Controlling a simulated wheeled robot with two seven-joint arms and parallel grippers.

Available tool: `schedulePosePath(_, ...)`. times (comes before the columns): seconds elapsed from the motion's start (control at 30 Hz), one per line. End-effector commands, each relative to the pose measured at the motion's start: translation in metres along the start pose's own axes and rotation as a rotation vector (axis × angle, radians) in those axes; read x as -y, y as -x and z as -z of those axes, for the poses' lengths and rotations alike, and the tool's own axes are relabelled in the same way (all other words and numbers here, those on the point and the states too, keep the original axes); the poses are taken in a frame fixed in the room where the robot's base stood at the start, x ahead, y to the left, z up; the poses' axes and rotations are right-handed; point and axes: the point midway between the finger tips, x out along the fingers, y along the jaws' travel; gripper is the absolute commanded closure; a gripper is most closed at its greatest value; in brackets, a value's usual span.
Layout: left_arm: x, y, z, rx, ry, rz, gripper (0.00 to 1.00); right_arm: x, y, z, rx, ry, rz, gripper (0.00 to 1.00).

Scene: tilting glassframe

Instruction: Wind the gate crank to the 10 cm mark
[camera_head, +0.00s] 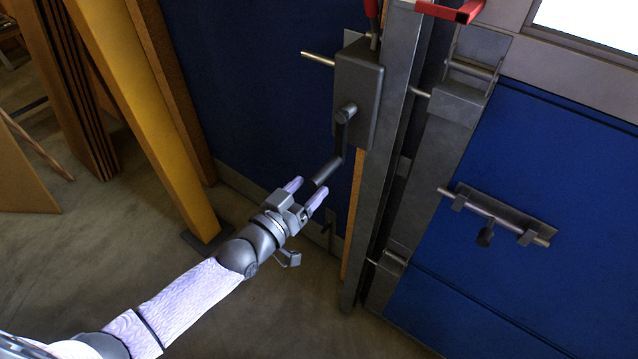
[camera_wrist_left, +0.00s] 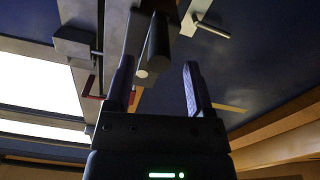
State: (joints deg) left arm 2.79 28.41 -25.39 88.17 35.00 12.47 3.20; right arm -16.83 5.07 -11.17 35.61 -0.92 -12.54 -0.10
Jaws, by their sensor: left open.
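The gate crank is a dark bent arm with a cylindrical handle (camera_head: 328,168), hanging below the hub of a grey gearbox (camera_head: 358,92) on the gate post. My left gripper (camera_head: 307,192) is open at the crank handle in the head view, its fingertips close to the handle's near end. No 10 cm mark can be made out. My right gripper is not in view.
A grey metal post (camera_head: 388,150) stands right of the gearbox. A blue panel (camera_head: 540,200) with a sliding bolt (camera_head: 490,215) is at right. A yellow post (camera_head: 150,120) stands left of my left arm. Red handles (camera_head: 455,12) are at the top.

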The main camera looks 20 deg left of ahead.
Motion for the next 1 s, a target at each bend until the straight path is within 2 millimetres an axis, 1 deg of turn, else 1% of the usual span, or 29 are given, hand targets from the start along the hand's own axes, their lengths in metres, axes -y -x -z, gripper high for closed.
schedulePosePath(0.03, 0.0, -0.01, -0.001, -0.003, 0.001, -0.001, 0.31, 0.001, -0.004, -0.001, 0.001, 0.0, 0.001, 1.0)
schedulePosePath(0.1, 0.0, -0.021, -0.002, -0.001, 0.001, 0.0, 0.31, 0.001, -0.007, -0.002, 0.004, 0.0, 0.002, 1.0)
schedulePosePath(0.2, 0.0, -0.032, -0.002, 0.001, 0.0, 0.0, 0.31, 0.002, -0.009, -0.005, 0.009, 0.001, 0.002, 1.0)
schedulePosePath(0.3, 0.0, -0.036, -0.001, 0.002, -0.001, 0.0, 0.31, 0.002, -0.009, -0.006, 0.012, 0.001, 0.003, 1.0)
schedulePosePath(0.5, 0.0, -0.037, -0.001, 0.003, -0.001, 0.0, 0.31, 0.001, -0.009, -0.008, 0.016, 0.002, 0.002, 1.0)
schedulePosePath(0.53, 0.0, -0.036, -0.001, 0.003, -0.001, 0.0, 0.34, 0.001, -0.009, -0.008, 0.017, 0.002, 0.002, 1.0)
schedulePosePath(0.83, 0.0, -0.036, -0.001, 0.003, -0.001, 0.0, 0.97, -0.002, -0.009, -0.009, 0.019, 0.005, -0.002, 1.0)
schedulePosePath(0.87, 0.0, -0.036, -0.001, 0.003, -0.001, 0.0, 1.0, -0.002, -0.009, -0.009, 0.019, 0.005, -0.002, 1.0)
schedulePosePath(1.0, 0.0, -0.036, -0.001, 0.003, -0.001, 0.0, 1.0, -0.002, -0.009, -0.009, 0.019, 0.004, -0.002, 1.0)
